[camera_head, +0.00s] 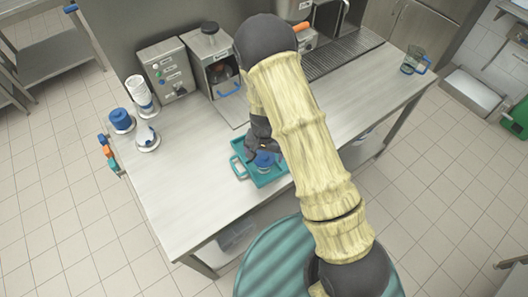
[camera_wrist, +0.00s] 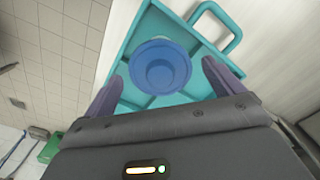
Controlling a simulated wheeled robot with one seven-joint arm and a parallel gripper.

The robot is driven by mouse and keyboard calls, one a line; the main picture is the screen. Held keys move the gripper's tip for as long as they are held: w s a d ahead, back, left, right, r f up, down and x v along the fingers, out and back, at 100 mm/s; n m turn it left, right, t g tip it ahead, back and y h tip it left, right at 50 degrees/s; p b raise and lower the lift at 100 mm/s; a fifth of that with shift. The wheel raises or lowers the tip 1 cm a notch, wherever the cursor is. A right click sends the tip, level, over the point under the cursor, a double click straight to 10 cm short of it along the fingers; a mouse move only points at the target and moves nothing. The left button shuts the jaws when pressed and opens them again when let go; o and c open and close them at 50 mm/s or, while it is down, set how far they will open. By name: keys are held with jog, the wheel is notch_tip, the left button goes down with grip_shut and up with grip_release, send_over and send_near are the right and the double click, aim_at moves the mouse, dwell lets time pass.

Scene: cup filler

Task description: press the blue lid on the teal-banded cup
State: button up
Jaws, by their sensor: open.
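A round blue lid (camera_wrist: 161,66) is seen from above in the wrist view, with a stepped middle. It sits over the teal tray (camera_wrist: 123,62). In the head view the blue lid (camera_head: 264,158) shows at the tray (camera_head: 270,180), just below my gripper (camera_head: 259,148). My gripper (camera_wrist: 163,70) is open, with one finger on each side of the lid and a gap on both sides. The cup's teal band is not visible, and I cannot tell how the lid sits on a cup.
White cups (camera_head: 138,91), blue lids (camera_head: 121,119) and another white-and-blue item (camera_head: 147,138) stand at the counter's left. A control box (camera_head: 166,70) and a machine (camera_head: 211,60) stand behind. A blue-handled jug (camera_head: 412,60) is far right. The counter's left front is clear.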

jog(key=shift+r, duration=0.1)
notch_tip(320, 180, up, 17)
jog(key=b, duration=0.2)
jog(key=shift+b, duration=0.35)
jog(key=shift+r, duration=0.1)
jog(key=shift+d, duration=0.1)
jog(key=s+d+r+n+t, duration=0.2)
jog(key=s+d+r+n, duration=0.1)
jog(key=s+d, duration=0.9)
jog(key=shift+s+d+r+t, duration=0.2)
jog(key=shift+d+r+t, duration=0.1)
jog(key=shift+d+r, duration=0.4)
dwell(0.4)
